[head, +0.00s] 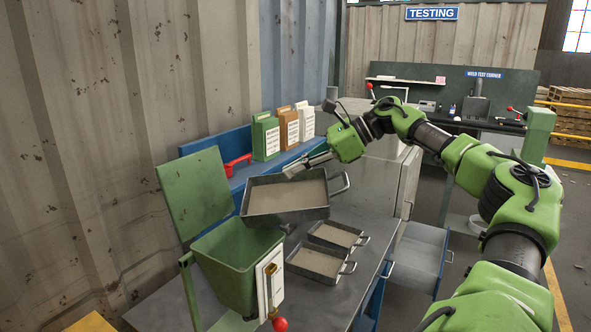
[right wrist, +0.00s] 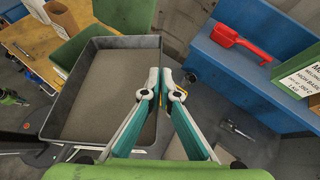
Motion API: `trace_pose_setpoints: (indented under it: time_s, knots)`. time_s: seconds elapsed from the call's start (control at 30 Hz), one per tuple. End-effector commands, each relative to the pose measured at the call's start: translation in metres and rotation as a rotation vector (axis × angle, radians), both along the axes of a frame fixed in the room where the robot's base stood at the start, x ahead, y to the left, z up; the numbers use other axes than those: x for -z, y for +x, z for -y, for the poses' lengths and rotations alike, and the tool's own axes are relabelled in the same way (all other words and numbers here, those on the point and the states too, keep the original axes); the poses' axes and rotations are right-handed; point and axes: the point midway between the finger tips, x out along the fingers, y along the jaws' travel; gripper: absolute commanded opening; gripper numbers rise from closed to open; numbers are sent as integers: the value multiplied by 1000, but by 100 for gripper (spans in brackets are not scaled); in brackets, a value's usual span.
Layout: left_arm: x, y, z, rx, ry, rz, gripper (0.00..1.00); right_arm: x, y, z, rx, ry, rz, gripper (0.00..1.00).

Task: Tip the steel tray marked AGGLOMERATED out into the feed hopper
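A large steel tray (head: 290,212) full of grey-brown powder is held in the air, nearly level, beside and partly over the rim of the green feed hopper (head: 238,275). The hopper's lid (head: 192,190) stands open. My right gripper (head: 308,163) is at the tray's far edge. In the right wrist view its fingers (right wrist: 164,88) close from both sides on the wall of the tray (right wrist: 100,140). Powder still fills the tray. No AGGLOMERATED marking is readable on it. My left gripper is not in view.
Two smaller trays of powder (head: 338,235) (head: 318,262) sit on the grey bench. A red scoop (head: 236,163) and green, brown and white labelled boxes (head: 289,136) stand on a blue shelf behind. A red-knobbed lever (head: 279,323) is at the hopper's front.

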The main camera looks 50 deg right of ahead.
Motion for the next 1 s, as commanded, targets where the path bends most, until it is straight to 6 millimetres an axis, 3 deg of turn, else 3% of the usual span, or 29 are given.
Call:
trace_pose_setpoints:
  time_s: [1.0]
  knots:
    - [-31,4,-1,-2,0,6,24,-38,1,-16,1,-228,-5,0]
